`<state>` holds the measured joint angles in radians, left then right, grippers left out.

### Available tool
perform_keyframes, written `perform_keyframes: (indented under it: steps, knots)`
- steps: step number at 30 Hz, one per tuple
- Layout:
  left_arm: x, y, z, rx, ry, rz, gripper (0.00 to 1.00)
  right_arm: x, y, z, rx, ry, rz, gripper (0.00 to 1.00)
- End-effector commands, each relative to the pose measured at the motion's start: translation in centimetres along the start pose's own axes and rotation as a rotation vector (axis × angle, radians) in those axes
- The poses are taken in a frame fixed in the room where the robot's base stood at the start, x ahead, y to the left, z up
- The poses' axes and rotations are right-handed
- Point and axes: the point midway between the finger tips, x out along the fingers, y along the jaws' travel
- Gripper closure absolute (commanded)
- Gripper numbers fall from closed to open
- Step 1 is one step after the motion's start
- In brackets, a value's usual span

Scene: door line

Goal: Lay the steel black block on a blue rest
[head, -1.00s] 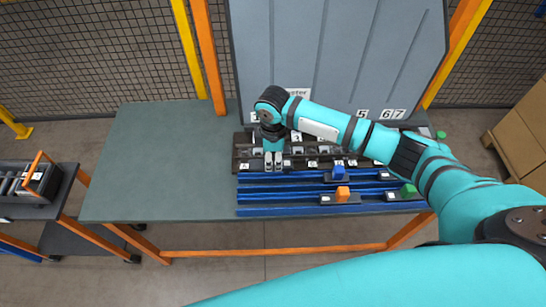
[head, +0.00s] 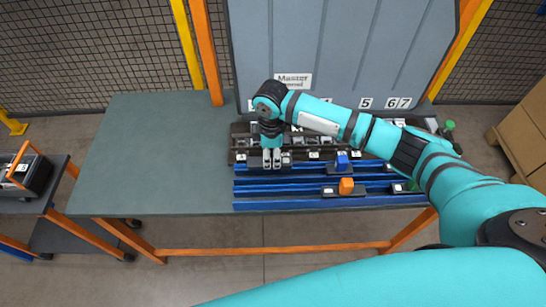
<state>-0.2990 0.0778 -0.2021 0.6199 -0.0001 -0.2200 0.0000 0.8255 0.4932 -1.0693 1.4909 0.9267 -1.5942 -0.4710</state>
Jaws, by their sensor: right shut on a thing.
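My right gripper (head: 272,163) points down over the front of the dark rack (head: 240,142), close to the back blue rail. It is shut on a small piece, taken to be the steel black block, which the fingers mostly hide. I cannot tell whether that piece touches the rack. Blue rests run as long rails in front of the rack: a back one (head: 290,171) and a front one (head: 285,205). A blue-topped block (head: 342,160) and an orange-topped block (head: 346,186) sit on dark bases on the rails. My left gripper is not in view.
The left half of the green-grey table (head: 150,150) is clear. A grey panel (head: 340,50) with number labels stands behind the rack. A trolley (head: 25,185) with a black tote is at the left, and cardboard boxes (head: 525,125) are at the right.

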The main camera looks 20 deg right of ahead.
Motion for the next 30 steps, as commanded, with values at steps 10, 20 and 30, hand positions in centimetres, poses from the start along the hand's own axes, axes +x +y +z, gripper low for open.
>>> perform_keyframes:
  steps: [10,20,30]
  knots:
    - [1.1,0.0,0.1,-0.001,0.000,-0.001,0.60,0.9,0.0,0.0,0.000,0.000,0.001,1.00]
    - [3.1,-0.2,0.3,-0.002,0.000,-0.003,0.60,2.7,0.0,0.0,0.000,-0.001,0.002,1.00]
    - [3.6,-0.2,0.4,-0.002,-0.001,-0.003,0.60,4.3,0.0,0.0,0.000,-0.001,0.000,1.00]
